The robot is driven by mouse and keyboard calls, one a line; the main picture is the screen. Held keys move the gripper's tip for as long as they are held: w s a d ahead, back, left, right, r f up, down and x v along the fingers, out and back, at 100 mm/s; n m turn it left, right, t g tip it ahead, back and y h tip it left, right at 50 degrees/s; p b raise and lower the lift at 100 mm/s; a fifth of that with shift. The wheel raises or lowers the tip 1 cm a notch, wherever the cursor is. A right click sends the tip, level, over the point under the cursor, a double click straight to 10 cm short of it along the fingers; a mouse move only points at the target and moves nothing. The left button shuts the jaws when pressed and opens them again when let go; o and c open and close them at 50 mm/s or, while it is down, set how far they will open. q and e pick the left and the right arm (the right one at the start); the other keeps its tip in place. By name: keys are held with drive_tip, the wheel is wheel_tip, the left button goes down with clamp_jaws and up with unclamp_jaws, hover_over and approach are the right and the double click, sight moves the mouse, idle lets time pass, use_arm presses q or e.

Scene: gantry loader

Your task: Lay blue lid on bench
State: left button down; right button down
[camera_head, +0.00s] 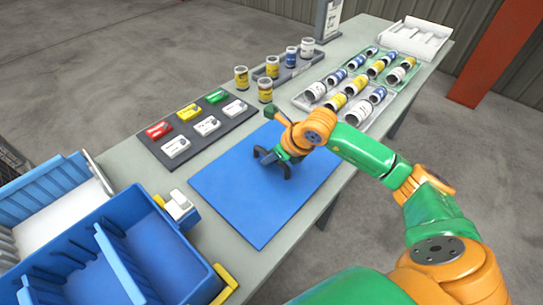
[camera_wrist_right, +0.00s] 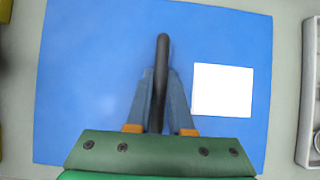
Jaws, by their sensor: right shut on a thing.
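The blue lid (camera_head: 235,205) is a flat blue rectangle lying level over the middle of the grey bench, within its edges. I cannot tell whether it touches the bench all over. Its dark arched handle (camera_head: 287,171) stands up from it. My right gripper (camera_head: 275,156) is shut on the handle from above. In the right wrist view the fingers (camera_wrist_right: 161,105) close on the dark handle (camera_wrist_right: 162,60). The lid (camera_wrist_right: 90,60) fills most of that view and carries a white label to the right of the fingers. My left gripper is not in view.
A blue divided crate (camera_head: 178,258) stands at the front left of the bench (camera_head: 215,222). A dark tray (camera_head: 232,127) with red, yellow, green and white blocks lies left of the lid. Jars stand behind, and a tray of jars (camera_head: 376,116) lies beyond the lid.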

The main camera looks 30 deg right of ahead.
drive_tip(key=c, duration=0.7)
unclamp_jaws()
drive_tip(key=shift+f, duration=0.1)
drive_tip(key=shift+c, duration=0.2)
drive_tip(key=b+v, duration=0.1)
drive_tip(key=v, duration=0.6)
